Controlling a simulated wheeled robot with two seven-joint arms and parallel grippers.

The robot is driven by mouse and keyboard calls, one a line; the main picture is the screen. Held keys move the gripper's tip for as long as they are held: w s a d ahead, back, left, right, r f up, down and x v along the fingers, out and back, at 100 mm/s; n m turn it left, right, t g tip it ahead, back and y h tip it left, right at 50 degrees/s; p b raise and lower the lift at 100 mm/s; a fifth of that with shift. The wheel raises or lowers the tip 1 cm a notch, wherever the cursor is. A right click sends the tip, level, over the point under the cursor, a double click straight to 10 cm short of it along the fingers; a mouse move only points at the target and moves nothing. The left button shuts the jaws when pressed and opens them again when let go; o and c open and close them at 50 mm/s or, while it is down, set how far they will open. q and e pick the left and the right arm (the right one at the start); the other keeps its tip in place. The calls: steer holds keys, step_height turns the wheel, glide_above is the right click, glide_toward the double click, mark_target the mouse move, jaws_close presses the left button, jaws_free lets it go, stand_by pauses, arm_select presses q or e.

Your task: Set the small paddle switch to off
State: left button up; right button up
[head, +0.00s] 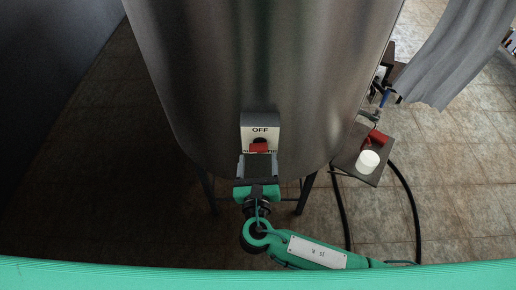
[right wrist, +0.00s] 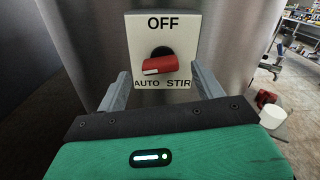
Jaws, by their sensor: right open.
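The small paddle switch (right wrist: 160,66) is a red paddle on a white plate (right wrist: 188,28) marked OFF at the top, with AUTO and STIR below. In the right wrist view the paddle lies nearly level, its white-marked end to the left above AUTO. The plate sits on the steel tank's front; the red paddle (head: 258,147) also shows in the head view. My right gripper (head: 258,160) is open just below and in front of the switch. In the right wrist view its two grey fingers stand either side of the paddle, with clear gaps. My left gripper is out of view.
The steel tank (head: 230,70) stands on legs on a tiled floor. To its right, a small shelf (head: 347,160) holds a white tub (head: 368,161) and a red item. A black hose (head: 408,195) hangs below, and a grey curtain (head: 450,55) hangs at upper right.

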mark_target(258, 151)
steer(key=shift+w+p, duration=0.3)
steer(key=shift+w, duration=1.4)
steer(key=c, duration=1)
